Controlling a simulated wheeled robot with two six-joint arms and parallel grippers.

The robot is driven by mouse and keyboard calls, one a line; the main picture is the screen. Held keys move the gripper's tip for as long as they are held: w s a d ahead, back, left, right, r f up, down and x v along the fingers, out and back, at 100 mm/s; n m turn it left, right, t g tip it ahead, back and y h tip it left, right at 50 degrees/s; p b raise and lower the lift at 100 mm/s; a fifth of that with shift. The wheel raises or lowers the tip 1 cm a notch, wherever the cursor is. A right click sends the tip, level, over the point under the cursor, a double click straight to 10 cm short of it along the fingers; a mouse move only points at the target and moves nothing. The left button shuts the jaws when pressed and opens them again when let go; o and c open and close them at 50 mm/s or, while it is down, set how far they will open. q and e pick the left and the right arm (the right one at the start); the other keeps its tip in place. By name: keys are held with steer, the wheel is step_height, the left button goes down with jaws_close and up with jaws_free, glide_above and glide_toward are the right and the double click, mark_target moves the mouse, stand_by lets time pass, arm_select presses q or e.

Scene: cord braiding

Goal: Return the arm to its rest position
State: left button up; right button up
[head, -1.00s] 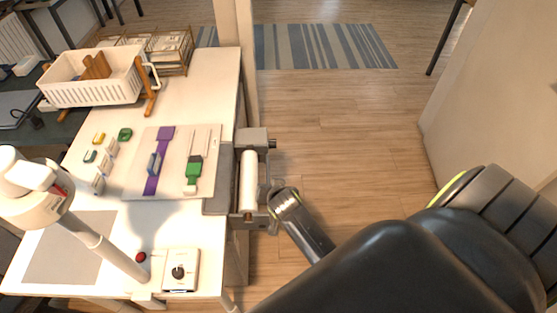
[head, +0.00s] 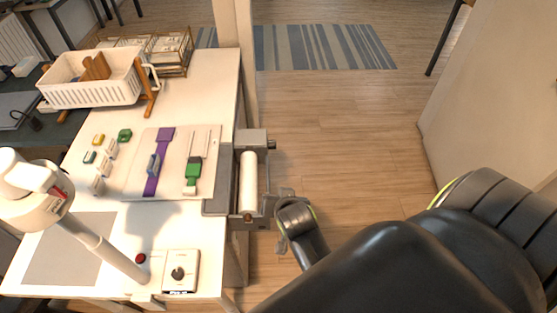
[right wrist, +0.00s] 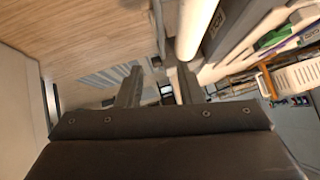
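My right arm comes in from the lower right of the head view. Its gripper (head: 281,220) is beside the right edge of the table, just right of a white roller (head: 249,182) in a grey bracket. In the right wrist view the two fingers of this gripper (right wrist: 157,78) stand apart with nothing between them. The white roller (right wrist: 195,25) runs close by the right finger there. My left gripper is not in view.
Open floor (head: 345,135) lies right of the table.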

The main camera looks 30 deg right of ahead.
stand_by(0.3)
steer(key=s+d+r+n+g+y, duration=0.1)
steer(key=s+d+r+n+g, duration=0.15)
steer(key=s, duration=0.65)
steer(key=s+d+r+n+g, duration=0.15)
steer(key=s+n, duration=0.25)
steer(key=s, duration=0.6)
step_height(320, 180, down, 26)
steer(key=d+g, duration=0.2)
steer(key=s+a+f+g+y, duration=0.1)
steer(key=s+f, duration=1.4)
steer(key=shift+f, duration=0.35)
steer(key=shift+s, duration=0.1)
